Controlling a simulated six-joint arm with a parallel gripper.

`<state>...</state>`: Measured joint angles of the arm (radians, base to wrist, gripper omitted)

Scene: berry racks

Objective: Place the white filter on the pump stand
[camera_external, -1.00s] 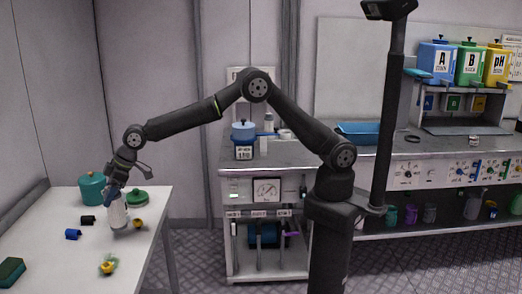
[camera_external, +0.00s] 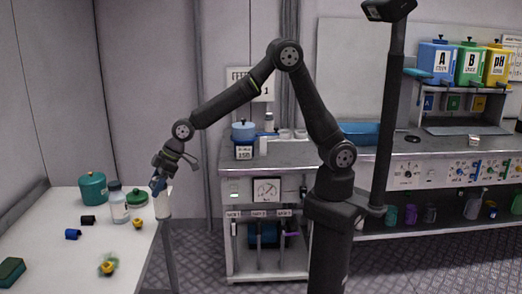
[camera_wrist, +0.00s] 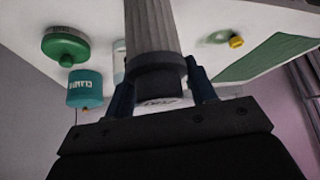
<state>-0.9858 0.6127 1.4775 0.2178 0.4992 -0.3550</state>
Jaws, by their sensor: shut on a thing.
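My gripper (camera_external: 159,184) is shut on the white filter (camera_external: 164,204), just past the right edge of the white table in the outside view. In the wrist view the filter (camera_wrist: 150,27) is a ribbed whitish cylinder with a dark cap, between the two blue fingers of my gripper (camera_wrist: 161,88). In the outside view the filter hangs below the fingers. A grey-white stand (camera_external: 245,268) with a round gauge, probably the pump stand, is at the centre, right of my gripper and apart from it. A blue-lidded container (camera_external: 244,131) stands on its top.
The white table (camera_external: 50,255) holds a teal canister (camera_external: 92,187), a green lid (camera_external: 136,197), a clear bottle (camera_external: 118,208) and small caps. A long bench (camera_external: 440,153) with coloured containers stands at right. Open floor lies between table and stand.

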